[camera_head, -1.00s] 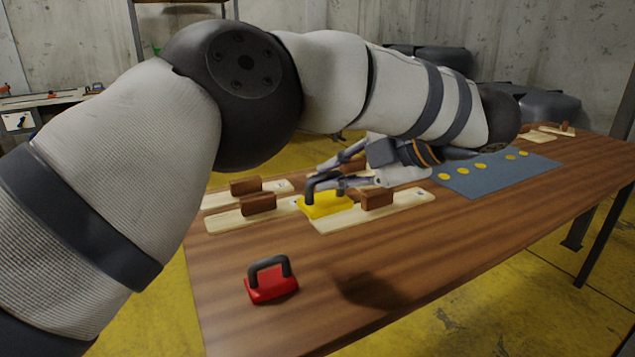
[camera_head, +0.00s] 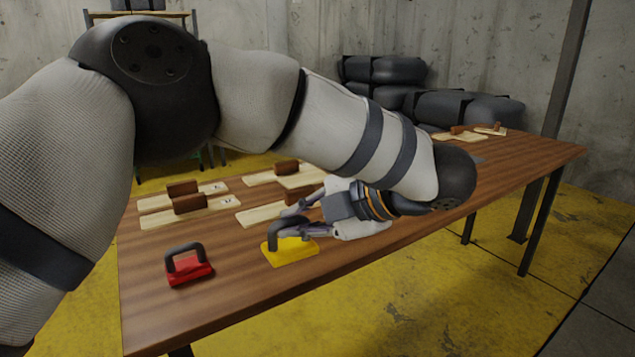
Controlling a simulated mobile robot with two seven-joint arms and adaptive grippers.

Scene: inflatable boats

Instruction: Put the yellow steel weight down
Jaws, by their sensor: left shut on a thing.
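The yellow steel weight (camera_head: 290,254) has a dark arched handle and is at the front part of the wooden table (camera_head: 226,306), right of a red weight (camera_head: 190,271). My left gripper (camera_head: 284,228) comes from the right and is shut on the weight's handle. The weight looks level and at or just above the table top; I cannot tell whether it touches. My right gripper is not in view.
Several pale boards with brown blocks, such as this board (camera_head: 156,219), lie behind the weights. More boards (camera_head: 460,136) lie at the far right end. Black rolled boats (camera_head: 465,108) are stacked beyond the table. Bare wood lies between the two weights.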

